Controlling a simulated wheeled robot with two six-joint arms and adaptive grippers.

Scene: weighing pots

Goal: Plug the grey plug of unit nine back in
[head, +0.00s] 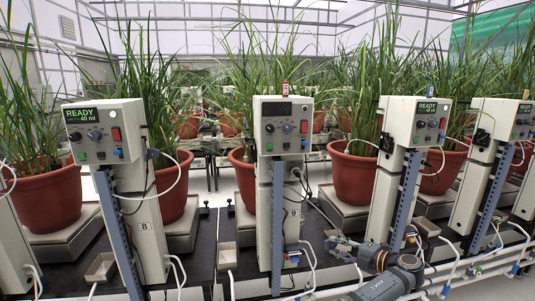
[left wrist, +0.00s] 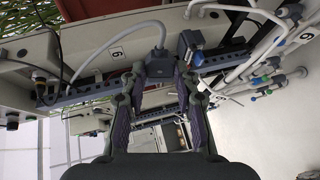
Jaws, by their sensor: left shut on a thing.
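Unit nine (head: 283,150) is the cream unit in the middle of the head view. Its display (head: 284,109) is dark, while displays beside it read READY. My left gripper (head: 340,243) is low, just right of this unit's post. In the left wrist view, the gripper (left wrist: 160,72) has its fingertips on both sides of the grey plug (left wrist: 160,64) and is shut on it. A grey cable (left wrist: 147,28) arches from the plug. My right gripper is out of view.
White hoses and pipes (left wrist: 270,65) crowd the right of the wrist view. Potted plants (head: 354,172) stand behind the units. A small tray (head: 227,256) projects left of unit nine.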

